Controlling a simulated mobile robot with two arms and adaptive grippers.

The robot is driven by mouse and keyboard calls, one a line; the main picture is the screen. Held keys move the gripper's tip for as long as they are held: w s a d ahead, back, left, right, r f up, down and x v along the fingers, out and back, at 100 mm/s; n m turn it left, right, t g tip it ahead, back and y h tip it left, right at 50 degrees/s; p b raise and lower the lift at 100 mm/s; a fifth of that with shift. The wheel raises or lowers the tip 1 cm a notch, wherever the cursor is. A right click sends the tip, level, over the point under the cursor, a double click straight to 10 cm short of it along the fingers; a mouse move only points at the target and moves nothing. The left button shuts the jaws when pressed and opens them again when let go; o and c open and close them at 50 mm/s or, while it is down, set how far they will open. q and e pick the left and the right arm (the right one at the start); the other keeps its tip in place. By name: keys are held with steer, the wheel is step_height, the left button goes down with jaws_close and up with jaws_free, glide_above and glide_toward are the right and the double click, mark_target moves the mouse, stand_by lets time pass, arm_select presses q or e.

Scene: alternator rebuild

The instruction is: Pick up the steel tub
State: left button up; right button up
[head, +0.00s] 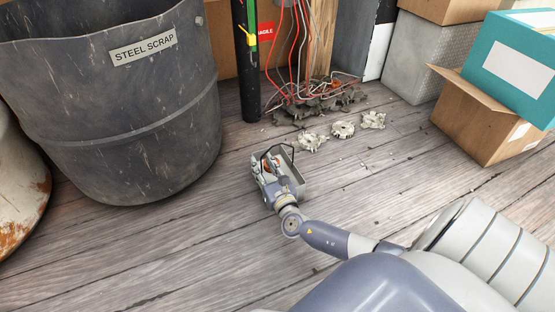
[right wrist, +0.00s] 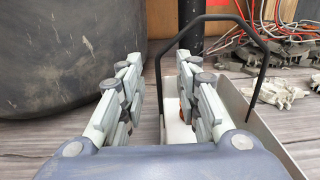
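The steel tub (head: 292,174) is a small, light grey open box with a black wire handle, standing on the wooden floor near the middle of the head view. In the right wrist view its wall (right wrist: 268,142) runs down the right side, and its handle (right wrist: 226,17) arches up. My right gripper (head: 265,171) is over the tub's left part, fingers apart. In the wrist view one handle leg shows between the open fingers (right wrist: 160,75); I cannot tell whether they touch it. A small orange-brown thing shows partly behind the fingers. My left gripper is not in view.
A large dark bin (head: 120,110) labelled STEEL SCRAP stands left of the tub. Several pale metal pieces (head: 343,130) lie beyond it, before a wire heap (head: 320,95) and a black post (head: 246,65). Cardboard boxes (head: 485,120) stand at right. Floor is clear at lower left.

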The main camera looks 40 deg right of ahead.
steer(key=shift+x, duration=0.85)
steer(key=shift+c, duration=0.6)
jaws_close()
steer(key=shift+r, duration=0.15)
steer(key=shift+r, duration=0.2)
